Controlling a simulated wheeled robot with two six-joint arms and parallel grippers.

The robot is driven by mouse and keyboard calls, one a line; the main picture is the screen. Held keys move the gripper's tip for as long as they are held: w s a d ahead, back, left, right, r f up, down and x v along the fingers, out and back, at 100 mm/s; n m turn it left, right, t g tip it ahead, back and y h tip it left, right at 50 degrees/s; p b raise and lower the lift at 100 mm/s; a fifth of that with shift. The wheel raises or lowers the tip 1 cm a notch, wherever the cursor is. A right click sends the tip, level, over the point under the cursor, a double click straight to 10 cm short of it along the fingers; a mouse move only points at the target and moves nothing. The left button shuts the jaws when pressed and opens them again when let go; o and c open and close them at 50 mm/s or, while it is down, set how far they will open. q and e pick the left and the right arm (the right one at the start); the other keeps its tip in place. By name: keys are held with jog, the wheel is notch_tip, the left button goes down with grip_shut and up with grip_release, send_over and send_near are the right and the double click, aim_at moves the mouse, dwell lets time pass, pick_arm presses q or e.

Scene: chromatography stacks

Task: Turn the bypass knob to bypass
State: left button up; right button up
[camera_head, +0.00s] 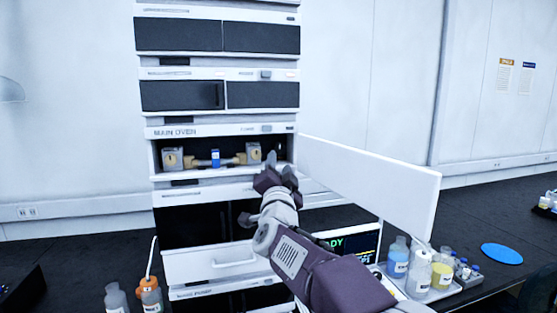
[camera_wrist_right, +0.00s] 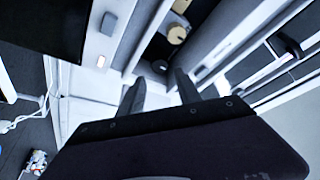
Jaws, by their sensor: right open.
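The main oven (camera_head: 219,131) is an open bay in the stack, with its white door (camera_head: 385,190) swung out to the right. Inside it, a column with a blue band (camera_head: 215,158) lies between two beige blocks (camera_head: 172,159). My right gripper (camera_head: 281,166) is at the right end of the bay opening and covers part of it. In the right wrist view its two dark fingers (camera_wrist_right: 161,84) are apart with nothing between them. Beyond them is a small dark round part (camera_wrist_right: 160,66), possibly the bypass knob, below a beige cylinder (camera_wrist_right: 177,35). I cannot read its setting. My left gripper is not in view.
A screen (camera_head: 361,243) stands below the open door. Bottles (camera_head: 397,258) stand in a tray on the dark bench to the right, near a blue disc (camera_head: 501,254). An orange-capped bottle (camera_head: 150,295) with tubing is at the lower left. The door bounds the right side.

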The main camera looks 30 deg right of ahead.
aim_at(280, 150)
jog(key=p+x, duration=0.2)
jog(key=x, duration=0.6)
jog(key=shift+w+d+p, duration=0.2)
jog(key=shift+w+p, duration=0.1)
jog(key=shift+w, duration=0.05)
grip_shut()
